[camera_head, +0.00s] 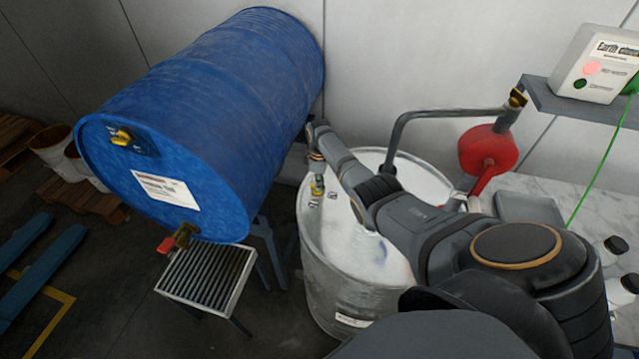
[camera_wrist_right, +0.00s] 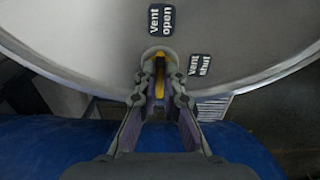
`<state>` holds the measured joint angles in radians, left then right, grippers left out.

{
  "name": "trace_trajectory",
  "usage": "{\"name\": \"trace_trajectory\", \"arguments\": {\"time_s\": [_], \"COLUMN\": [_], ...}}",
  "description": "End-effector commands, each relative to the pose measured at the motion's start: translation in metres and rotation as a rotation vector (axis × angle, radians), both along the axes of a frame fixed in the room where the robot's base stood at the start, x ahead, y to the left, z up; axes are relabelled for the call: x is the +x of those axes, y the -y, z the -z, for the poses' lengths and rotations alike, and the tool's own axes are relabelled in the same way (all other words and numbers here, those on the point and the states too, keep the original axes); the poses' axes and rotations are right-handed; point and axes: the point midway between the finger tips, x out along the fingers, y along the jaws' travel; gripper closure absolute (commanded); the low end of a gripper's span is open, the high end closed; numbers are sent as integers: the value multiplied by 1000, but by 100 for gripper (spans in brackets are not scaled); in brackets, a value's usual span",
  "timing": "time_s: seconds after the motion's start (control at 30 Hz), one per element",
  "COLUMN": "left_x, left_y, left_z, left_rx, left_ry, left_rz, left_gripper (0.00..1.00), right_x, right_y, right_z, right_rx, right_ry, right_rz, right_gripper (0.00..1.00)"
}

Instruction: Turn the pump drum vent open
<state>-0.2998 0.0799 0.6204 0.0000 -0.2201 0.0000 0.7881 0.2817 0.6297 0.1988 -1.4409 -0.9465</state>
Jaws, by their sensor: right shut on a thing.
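The pump drum (camera_head: 345,245) is a pale metal drum standing upright, with a crank-shaped grey pipe and a red pump part (camera_head: 487,150) above its lid. My right gripper (camera_head: 318,178) points down at the left part of the lid. It is shut on the yellow vent handle (camera_wrist_right: 160,76), which lies between its fingers in the right wrist view (camera_wrist_right: 161,88). A "Vent open" label (camera_wrist_right: 161,20) is above the handle there, and a "Vent shut" label (camera_wrist_right: 199,65) is to its right. The fingers partly hide the vent. My left gripper is not in view.
A blue drum (camera_head: 215,100) lies on a stand left of the pump drum, with a red-handled tap (camera_head: 167,245) over a grated tray (camera_head: 205,279). A control box (camera_head: 598,62) on a shelf and a worktop (camera_head: 600,205) are at the right.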

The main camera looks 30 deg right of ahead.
Motion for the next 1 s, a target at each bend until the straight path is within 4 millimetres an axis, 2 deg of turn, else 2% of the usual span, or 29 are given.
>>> {"name": "trace_trajectory", "arguments": {"time_s": [0.37,0.4,0.57,0.87,1.0], "left_x": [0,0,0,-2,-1], "left_y": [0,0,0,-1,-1], "left_z": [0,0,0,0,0], "left_rx": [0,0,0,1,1], "left_ry": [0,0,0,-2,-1], "left_rz": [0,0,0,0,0], "left_gripper": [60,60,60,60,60], "right_x": [2,2,1,1,1], "right_y": [0,0,0,0,0], "right_z": [-1,-1,-1,-2,-17], "right_rx": [0,0,0,0,-2], "right_ry": [5,5,4,1,4], "right_rz": [-6,-6,-5,-4,-4], "right_gripper": [100,89,69,69,69]}}
